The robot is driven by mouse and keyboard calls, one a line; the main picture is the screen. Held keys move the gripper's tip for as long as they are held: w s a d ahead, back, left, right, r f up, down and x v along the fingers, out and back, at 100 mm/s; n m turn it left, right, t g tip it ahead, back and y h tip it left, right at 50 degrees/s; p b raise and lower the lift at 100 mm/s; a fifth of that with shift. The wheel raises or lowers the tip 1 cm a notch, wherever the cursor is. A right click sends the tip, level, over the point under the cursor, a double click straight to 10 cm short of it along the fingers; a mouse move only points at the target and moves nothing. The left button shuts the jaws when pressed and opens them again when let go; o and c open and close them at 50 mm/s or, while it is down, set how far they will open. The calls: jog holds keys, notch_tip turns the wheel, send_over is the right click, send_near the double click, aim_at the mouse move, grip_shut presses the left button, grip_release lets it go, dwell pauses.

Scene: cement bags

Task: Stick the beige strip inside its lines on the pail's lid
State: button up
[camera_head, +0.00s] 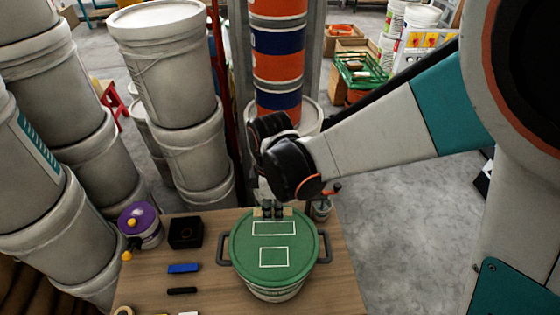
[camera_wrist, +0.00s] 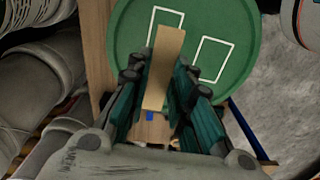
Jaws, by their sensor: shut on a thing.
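The pail (camera_head: 272,289) stands on the table with a round green lid (camera_head: 301,256). The lid has two white outlines, a long far one (camera_head: 273,228) and a shorter near one (camera_head: 273,257). My gripper (camera_head: 272,209) is at the lid's far edge, shut on the beige strip (camera_head: 286,211). In the wrist view, the strip (camera_wrist: 163,67) sticks out between my fingers (camera_wrist: 160,80). Its end overlaps part of the left outline (camera_wrist: 153,27) in that view, and the right outline (camera_wrist: 212,60) is uncovered. I cannot tell whether the strip touches the lid.
On the table (camera_head: 215,285) left of the pail are a black box (camera_head: 186,232), a blue block (camera_head: 184,268), a dark bar (camera_head: 182,291) and a purple-lidded tub (camera_head: 140,225). A small container (camera_head: 321,209) stands behind right. Grey bucket stacks (camera_head: 175,90) rise behind.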

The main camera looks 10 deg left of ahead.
jog(key=shift+f+b, duration=0.15)
jog(key=shift+b, duration=0.15)
jog(key=b, duration=0.4)
send_over(274, 228)
jog(key=shift+f, duration=2.15)
jog(key=shift+f, duration=0.1)
jog(key=shift+f+b, duration=1.05)
jog(key=shift+b, duration=0.1)
jog(key=shift+f+b, duration=0.35)
jog(key=shift+b, duration=0.15)
jog(key=shift+r, duration=0.1)
dwell(0.5)
jog(key=o, duration=1)
jog(key=shift+o, duration=0.2)
